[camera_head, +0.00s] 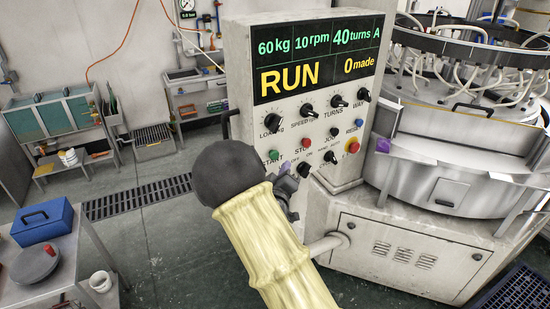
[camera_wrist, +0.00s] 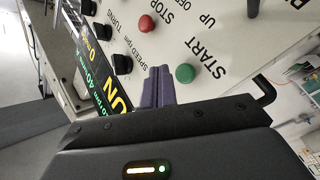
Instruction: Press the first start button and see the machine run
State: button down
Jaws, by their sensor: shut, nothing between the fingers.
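The control panel (camera_head: 244,100) stands upright on the machine, with a display (camera_head: 316,55) reading "60 kg, 10 rpm, 40 turns A, RUN, 0 made". The green START button (camera_head: 273,155) is at the panel's lower left; it also shows in the wrist view (camera_wrist: 186,73). The red STOP button (camera_head: 306,142) is beside it. My gripper (camera_head: 289,186) is in front of the panel's lower edge, near START. In the wrist view my gripper's purple fingers (camera_wrist: 158,86) are together and empty, just beside the green button; I cannot tell whether they touch the panel.
The round lapping machine (camera_head: 440,170) with hoses stands right of the panel. A side table with a blue box (camera_head: 42,222) is at lower left. Benches (camera_head: 50,115) line the back wall. A grated drain (camera_head: 135,197) crosses the open floor.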

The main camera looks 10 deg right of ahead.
jog(key=shift+s+d, duration=0.2)
jog(key=shift+s, duration=0.3)
jog(key=shift+s+d, duration=0.2)
jog(key=shift+s, duration=0.25)
jog(key=s+d+f+m+g+y+b, duration=0.1)
jog(key=s+f+m+g+y+b, duration=0.25)
jog(key=s+f+g, duration=0.35)
jog(key=s+f+m+g+y+b, duration=0.1)
jog(key=s+g, duration=0.6)
jog(key=s, duration=1.3)
jog(key=shift+a+f+m+g+y, duration=0.4)
jog(key=shift+f+m+y, duration=0.1)
jog(key=shift+y, duration=0.75)
